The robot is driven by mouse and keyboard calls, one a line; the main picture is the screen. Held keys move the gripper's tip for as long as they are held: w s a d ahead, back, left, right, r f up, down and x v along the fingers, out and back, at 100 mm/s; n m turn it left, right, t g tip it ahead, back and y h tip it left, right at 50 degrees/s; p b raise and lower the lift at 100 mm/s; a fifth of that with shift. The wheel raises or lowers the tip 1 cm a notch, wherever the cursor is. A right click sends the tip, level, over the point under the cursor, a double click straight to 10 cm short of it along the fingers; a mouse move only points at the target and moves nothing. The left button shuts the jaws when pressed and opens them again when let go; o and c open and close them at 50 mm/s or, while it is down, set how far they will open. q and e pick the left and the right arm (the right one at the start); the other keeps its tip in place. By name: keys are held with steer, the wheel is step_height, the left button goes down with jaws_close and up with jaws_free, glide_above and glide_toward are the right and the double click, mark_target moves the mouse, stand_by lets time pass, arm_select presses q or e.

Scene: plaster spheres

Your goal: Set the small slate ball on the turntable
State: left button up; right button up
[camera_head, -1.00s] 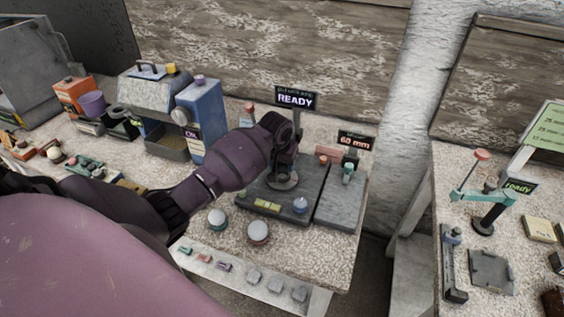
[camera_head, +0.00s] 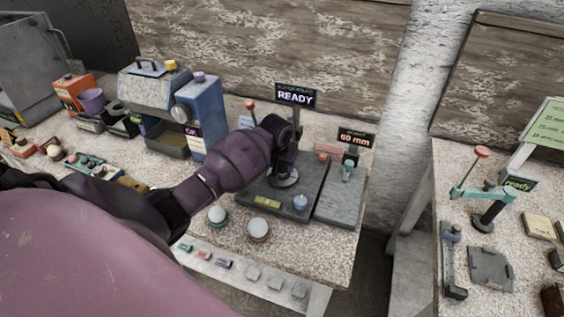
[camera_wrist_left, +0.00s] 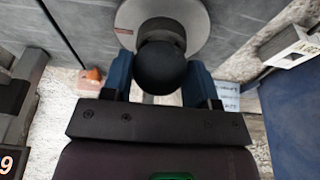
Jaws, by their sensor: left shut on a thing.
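The small slate ball (camera_wrist_left: 161,66) shows dark and round in the left wrist view. My left gripper (camera_wrist_left: 158,84) is shut on it, with a blue finger on each side. The turntable (camera_wrist_left: 196,40) is the pale disc behind the ball; whether the ball touches it I cannot tell. In the head view the turntable (camera_head: 284,181) sits on a dark grey base below the READY display. My left arm reaches over from the left and its wrist hides the ball there. My right gripper is in neither view.
Two pale balls (camera_head: 217,214) (camera_head: 258,229) rest on small stands in front of the base. A blue-grey machine (camera_head: 157,98) stands to the left, and a grey slab (camera_head: 341,203) with a 60 mm display to the right. A second bench (camera_head: 490,255) lies beyond a gap.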

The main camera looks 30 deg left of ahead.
arm_select(q)
steer(key=shift+f, duration=0.3)
steer(key=o, duration=1.1)
steer(key=shift+r, duration=0.1)
steer(key=shift+r, duration=1.9)
